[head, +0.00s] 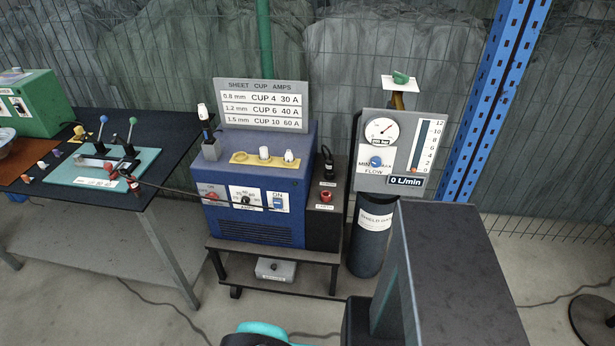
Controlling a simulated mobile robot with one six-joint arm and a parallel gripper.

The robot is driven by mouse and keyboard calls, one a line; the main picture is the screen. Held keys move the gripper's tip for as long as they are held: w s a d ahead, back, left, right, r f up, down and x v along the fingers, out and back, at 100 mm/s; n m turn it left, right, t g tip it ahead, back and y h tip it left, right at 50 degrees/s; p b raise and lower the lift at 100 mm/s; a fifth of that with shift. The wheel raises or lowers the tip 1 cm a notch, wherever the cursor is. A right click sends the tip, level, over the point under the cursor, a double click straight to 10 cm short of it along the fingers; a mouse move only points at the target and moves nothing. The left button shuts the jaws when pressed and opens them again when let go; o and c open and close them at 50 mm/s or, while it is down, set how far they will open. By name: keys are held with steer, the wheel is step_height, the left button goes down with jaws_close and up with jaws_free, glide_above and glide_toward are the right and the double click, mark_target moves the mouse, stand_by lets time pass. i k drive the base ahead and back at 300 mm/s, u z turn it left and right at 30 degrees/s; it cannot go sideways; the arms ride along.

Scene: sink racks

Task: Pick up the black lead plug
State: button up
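A black lead plug (328,165) stands upright on the dark side panel (325,226) at the right of the blue welding machine (250,175). A small white label lies just in front of the plug, too small to read. A red socket (326,197) is below the plug on the same panel, with another small label under it. A thin black lead shows at the plug's top. I cannot make out my gripper in the head view. Teal and dark parts of my own body fill part of the lower edge, well apart from the plug.
A cup and amps sign (263,104) stands behind the machine. A gas bottle (370,240) with a flow panel (394,148) is close on the plug's right. A work table (110,150) with a teal mat stands at left.

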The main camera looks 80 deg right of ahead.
mark_target(329, 168)
steer(key=u, duration=0.4)
steer(key=k, duration=1.7)
steer(key=z, duration=0.45)
steer(key=i, duration=0.8)
steer(key=z, duration=0.05)
